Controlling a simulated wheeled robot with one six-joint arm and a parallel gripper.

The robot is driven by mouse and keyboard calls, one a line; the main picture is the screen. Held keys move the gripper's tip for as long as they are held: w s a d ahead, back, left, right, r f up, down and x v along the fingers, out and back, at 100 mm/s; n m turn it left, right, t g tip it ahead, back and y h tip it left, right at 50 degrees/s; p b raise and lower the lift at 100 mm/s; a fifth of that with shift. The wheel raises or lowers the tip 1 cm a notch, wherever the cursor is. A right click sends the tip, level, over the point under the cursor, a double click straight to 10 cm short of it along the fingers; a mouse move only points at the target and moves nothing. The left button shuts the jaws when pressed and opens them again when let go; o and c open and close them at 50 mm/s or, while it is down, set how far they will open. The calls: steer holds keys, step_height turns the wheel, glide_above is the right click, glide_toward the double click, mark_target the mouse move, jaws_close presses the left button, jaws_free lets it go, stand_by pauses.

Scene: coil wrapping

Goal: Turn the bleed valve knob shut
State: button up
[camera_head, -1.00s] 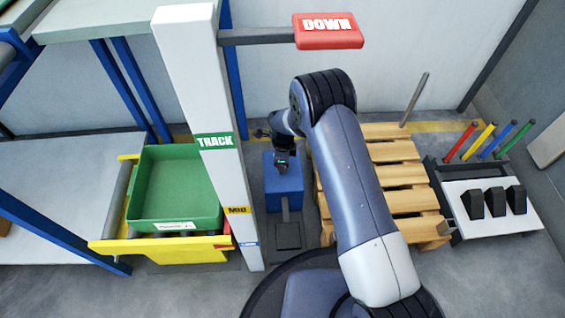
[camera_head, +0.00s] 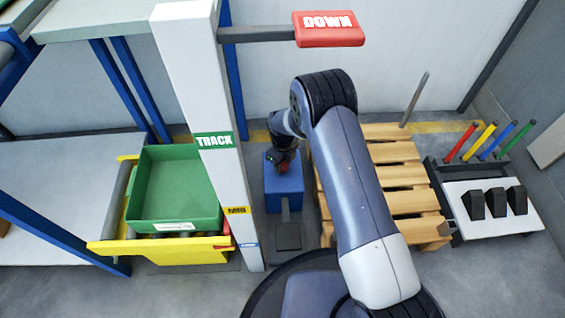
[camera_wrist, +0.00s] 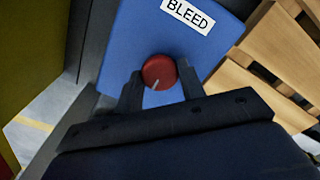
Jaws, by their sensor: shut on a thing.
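The bleed valve knob (camera_wrist: 158,72) is a round red knob with a pale pointer line, on top of a blue box (camera_wrist: 130,50) with a white BLEED label (camera_wrist: 188,15). The pointer line runs toward the lower edge of the wrist view. My gripper (camera_wrist: 161,84) is shut on the knob, with one dark finger at each side. In the head view the blue box (camera_head: 284,190) stands on the floor between the white post and the pallet. There my gripper (camera_head: 284,165) is over the box top and hides most of the red knob.
A white post (camera_head: 196,80) marked TRACK and MID stands left of the box, with a red DOWN paddle (camera_head: 328,38) above. A green bin (camera_head: 160,190) sits in a yellow frame at left. A wooden pallet (camera_head: 400,175) lies close at right.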

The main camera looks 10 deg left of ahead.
mark_target(283, 165)
stand_by(0.4)
steer(key=o, duration=1)
steer(key=shift+r, duration=0.15)
step_height(283, 165, up, 11)
steer(key=p, duration=0.4)
steer(key=shift+f, duration=0.2)
step_height(283, 165, down, 11)
steer(key=b, duration=0.4)
